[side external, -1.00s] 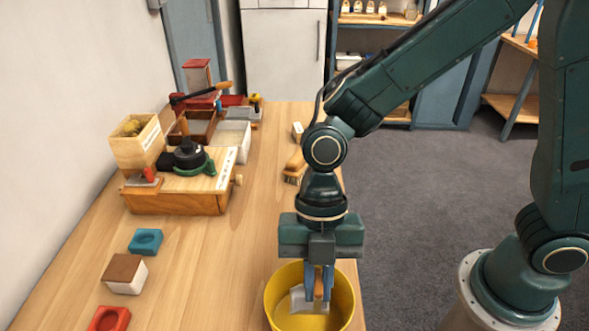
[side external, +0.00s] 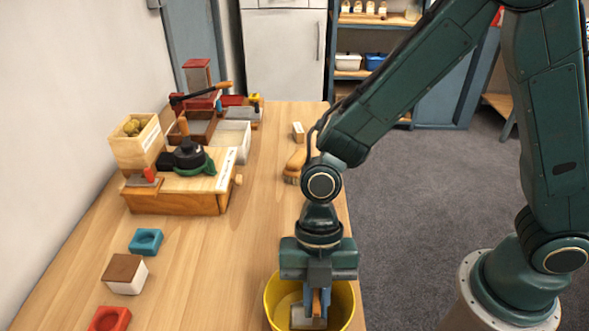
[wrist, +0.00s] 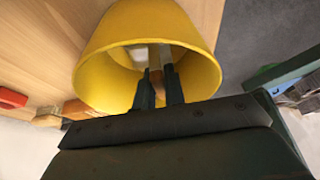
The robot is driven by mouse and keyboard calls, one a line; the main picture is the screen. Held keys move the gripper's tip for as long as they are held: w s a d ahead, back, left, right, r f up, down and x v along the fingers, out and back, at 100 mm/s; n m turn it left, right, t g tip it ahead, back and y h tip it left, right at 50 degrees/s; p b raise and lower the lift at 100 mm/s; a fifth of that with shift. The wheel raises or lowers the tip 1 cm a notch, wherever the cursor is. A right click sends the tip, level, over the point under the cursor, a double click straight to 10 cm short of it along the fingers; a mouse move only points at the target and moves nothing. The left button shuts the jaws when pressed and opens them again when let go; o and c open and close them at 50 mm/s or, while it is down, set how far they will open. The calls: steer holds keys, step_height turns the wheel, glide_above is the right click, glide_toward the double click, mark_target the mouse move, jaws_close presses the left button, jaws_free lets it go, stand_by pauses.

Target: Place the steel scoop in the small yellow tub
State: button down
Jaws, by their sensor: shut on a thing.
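The small yellow tub (side external: 272,303) stands at the front right edge of the wooden table; its rim also shows in the wrist view (wrist: 95,75). My gripper (side external: 315,303) points down into the tub, its fingers inside the opening. It is shut on the steel scoop (side external: 300,318), holding it by the wooden handle. The scoop's grey metal part is low inside the tub. In the wrist view, my gripper (wrist: 160,85) reaches over the rim and the scoop is mostly hidden behind the fingers. I cannot tell whether the scoop touches the tub floor.
A teal holder (side external: 146,241), a brown-topped white block (side external: 125,273) and a red holder (side external: 109,319) lie to the left. A wooden machine with a hopper (side external: 177,197) stands farther back. A brush (side external: 294,166) lies behind my arm. The table's middle is clear.

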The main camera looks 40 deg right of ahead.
steer(key=shift+f, duration=0.1)
steer(key=c, duration=1.9)
jaws_free()
steer(key=o, duration=0.4)
steer(key=v, duration=1.2)
